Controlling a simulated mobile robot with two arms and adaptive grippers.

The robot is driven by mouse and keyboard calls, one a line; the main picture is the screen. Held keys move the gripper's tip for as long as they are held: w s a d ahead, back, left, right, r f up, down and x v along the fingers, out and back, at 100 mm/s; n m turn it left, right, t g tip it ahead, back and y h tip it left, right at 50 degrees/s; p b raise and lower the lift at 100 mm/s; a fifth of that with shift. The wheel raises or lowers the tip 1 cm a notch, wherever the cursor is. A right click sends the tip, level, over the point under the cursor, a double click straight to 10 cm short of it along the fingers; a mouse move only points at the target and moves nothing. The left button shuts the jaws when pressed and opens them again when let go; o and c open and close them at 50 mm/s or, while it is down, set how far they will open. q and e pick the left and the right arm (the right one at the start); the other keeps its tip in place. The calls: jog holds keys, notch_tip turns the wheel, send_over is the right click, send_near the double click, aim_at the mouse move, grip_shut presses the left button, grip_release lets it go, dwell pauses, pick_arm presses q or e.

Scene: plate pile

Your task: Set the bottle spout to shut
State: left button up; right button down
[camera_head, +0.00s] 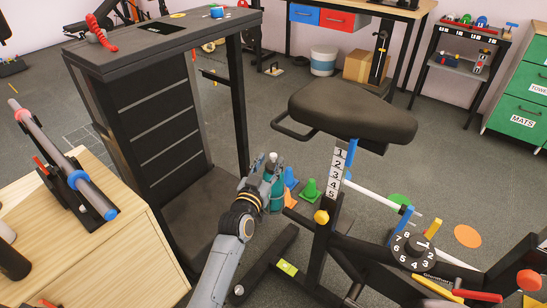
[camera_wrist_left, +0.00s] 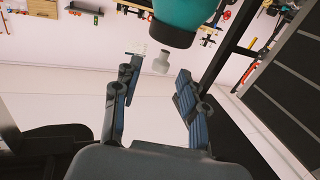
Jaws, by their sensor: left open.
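A teal bottle (camera_head: 277,192) with a dark upper part stands beyond my left gripper (camera_head: 262,170) in the head view, partly hidden by it. In the left wrist view a teal body with a dark end, seemingly the same bottle (camera_wrist_left: 187,18), is cut off by the top edge. There my left gripper (camera_wrist_left: 158,100) has its fingers spread, with nothing held between them. The bottle is outside the finger gap in that view. My right gripper is not in view.
A black rack cabinet (camera_head: 165,130) stands left of the bottle. An exercise bench with a dark seat (camera_head: 355,105) stands to its right. A wooden cabinet (camera_head: 90,255) fills the lower left.

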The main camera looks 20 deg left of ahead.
aim_at(272, 158)
pick_arm(q)
jog(key=shift+w, duration=1.85)
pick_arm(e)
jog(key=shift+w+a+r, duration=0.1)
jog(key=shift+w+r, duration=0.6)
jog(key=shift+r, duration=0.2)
pick_arm(q)
grip_shut()
